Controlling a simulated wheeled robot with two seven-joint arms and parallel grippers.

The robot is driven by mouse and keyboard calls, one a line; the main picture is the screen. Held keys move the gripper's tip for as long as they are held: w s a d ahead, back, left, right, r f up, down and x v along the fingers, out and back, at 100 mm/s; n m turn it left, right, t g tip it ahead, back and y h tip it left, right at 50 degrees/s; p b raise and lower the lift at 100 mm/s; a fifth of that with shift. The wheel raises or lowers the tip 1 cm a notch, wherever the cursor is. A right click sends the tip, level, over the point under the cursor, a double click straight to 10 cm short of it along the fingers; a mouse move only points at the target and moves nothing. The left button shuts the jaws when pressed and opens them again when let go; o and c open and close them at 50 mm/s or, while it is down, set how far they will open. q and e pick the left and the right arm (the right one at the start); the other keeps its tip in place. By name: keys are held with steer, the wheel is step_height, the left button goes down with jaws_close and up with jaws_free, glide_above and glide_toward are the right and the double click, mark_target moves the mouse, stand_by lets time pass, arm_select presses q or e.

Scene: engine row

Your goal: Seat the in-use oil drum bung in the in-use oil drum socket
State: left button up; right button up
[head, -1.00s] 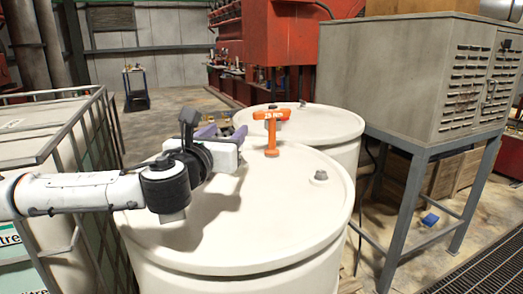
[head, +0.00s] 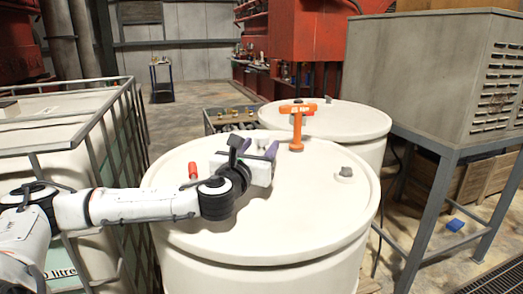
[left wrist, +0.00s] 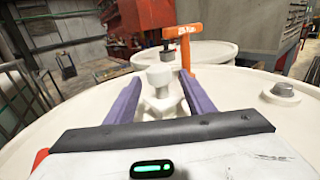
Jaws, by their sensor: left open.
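My left gripper (head: 254,149) is open, low over the near white drum's lid. Its purple fingers (left wrist: 152,98) also show in the left wrist view. There, a pale bung-like piece (left wrist: 160,77) with a round top and wider base stands between the fingers, with gaps beside it. I cannot tell if it is the in-use bung. A grey bung-like fitting (head: 345,172) is at the right of the near lid, also in the left wrist view (left wrist: 283,90). Which spot is the in-use socket is unclear. My right gripper is not in view.
An orange T-shaped fitting (head: 297,128) stands upright on the near drum, just ahead of my left gripper. A red handle (head: 192,170) shows behind my arm. A second white drum (head: 345,122) is behind. A caged tank (head: 60,115) stands left, a steel cabinet (head: 440,70) right.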

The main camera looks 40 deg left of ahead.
arm_select(q)
steer(key=shift+x, duration=0.9)
steer(key=shift+c, duration=0.3)
steer(key=c, duration=1.1)
steer(key=shift+r, duration=0.15)
